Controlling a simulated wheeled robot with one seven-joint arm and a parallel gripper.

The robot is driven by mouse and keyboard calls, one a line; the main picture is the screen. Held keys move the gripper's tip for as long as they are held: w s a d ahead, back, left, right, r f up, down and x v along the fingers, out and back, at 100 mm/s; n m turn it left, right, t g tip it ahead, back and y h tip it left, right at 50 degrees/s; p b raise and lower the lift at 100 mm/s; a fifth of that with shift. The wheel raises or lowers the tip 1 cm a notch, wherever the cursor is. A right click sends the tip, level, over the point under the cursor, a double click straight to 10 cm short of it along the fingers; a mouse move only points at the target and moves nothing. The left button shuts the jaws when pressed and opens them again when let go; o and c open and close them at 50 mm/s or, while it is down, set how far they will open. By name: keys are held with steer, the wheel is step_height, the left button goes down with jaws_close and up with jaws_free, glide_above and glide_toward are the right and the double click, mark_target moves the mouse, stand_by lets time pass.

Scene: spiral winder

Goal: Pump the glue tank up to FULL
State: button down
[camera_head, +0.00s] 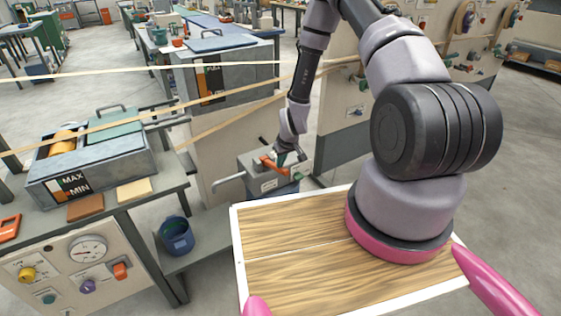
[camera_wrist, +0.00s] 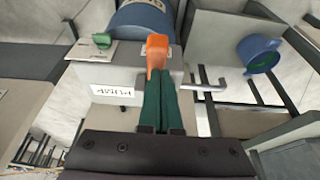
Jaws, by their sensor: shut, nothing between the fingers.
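My gripper (camera_head: 283,156) reaches down to a grey pump box (camera_head: 258,181) beside the benches. In the wrist view its green fingers (camera_wrist: 157,78) are shut with nothing between them. Their tips are at the orange lever (camera_wrist: 157,50) on top of the box; whether they touch it I cannot tell. The lever also shows in the head view (camera_head: 270,164). The box has a white label that seems to read PUMP (camera_wrist: 112,90), upside down in the wrist view. The glue tank (camera_head: 238,82) has a dark level gauge marked FULL (camera_head: 210,80); its level is too small to read.
A green knob (camera_wrist: 102,41) sits beside the lever and a metal bar (camera_wrist: 205,84) sticks out of the box. A blue bucket (camera_head: 177,235) stands nearby. A bath marked MAX and MIN (camera_head: 110,168) is at left. Pale bands (camera_head: 120,72) cross above the benches.

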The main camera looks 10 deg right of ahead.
mark_target(286, 175)
steer(key=shift+s+d+f, duration=0.15)
steer(key=shift+s+f, duration=0.3)
steer(key=shift+f, duration=0.6)
steer(key=shift+s+d+f, duration=0.2)
steer(key=shift+s+f, duration=0.3)
steer(key=shift+f, duration=0.6)
steer(key=shift+s+d+f, duration=0.15)
steer(key=shift+s+f, duration=0.3)
steer(key=shift+f, duration=0.6)
